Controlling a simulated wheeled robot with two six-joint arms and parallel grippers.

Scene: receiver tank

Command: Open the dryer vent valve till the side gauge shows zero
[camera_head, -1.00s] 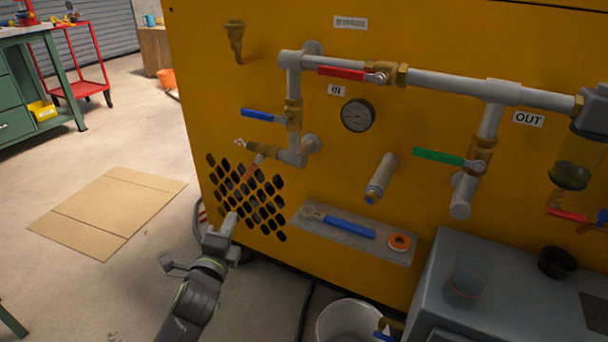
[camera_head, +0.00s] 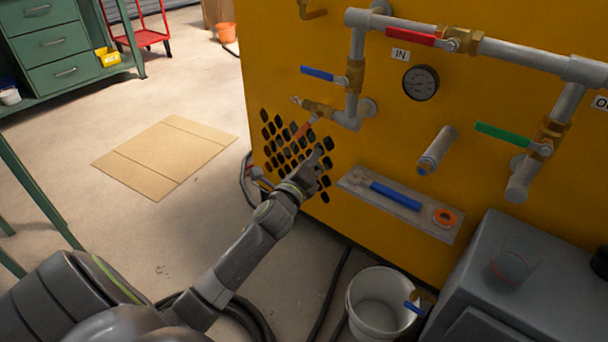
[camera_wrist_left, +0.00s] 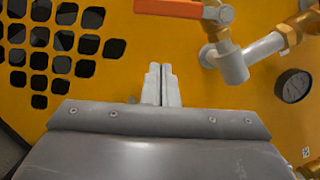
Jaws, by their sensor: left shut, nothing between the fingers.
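A small brass valve with an orange lever (camera_head: 303,129) sits at the lower end of the IN piping on the yellow panel. Its orange lever also shows at the top of the left wrist view (camera_wrist_left: 168,9). A round dark gauge (camera_head: 420,82) is to the right of it, also in the left wrist view (camera_wrist_left: 293,86); its reading is too small to tell. My left gripper (camera_head: 318,154) is shut and empty, in front of the grille and below the orange lever, apart from it. Its fingertips (camera_wrist_left: 161,72) are together in the left wrist view. My right gripper is out of view.
Blue (camera_head: 318,73), red (camera_head: 410,39) and green (camera_head: 502,133) levers sit on nearby pipes. A ledge (camera_head: 352,184) holds a blue-handled tool and an orange ring. A white bucket (camera_head: 362,305) and grey cabinet (camera_head: 470,258) stand lower right. Cardboard (camera_head: 165,157) lies on the floor.

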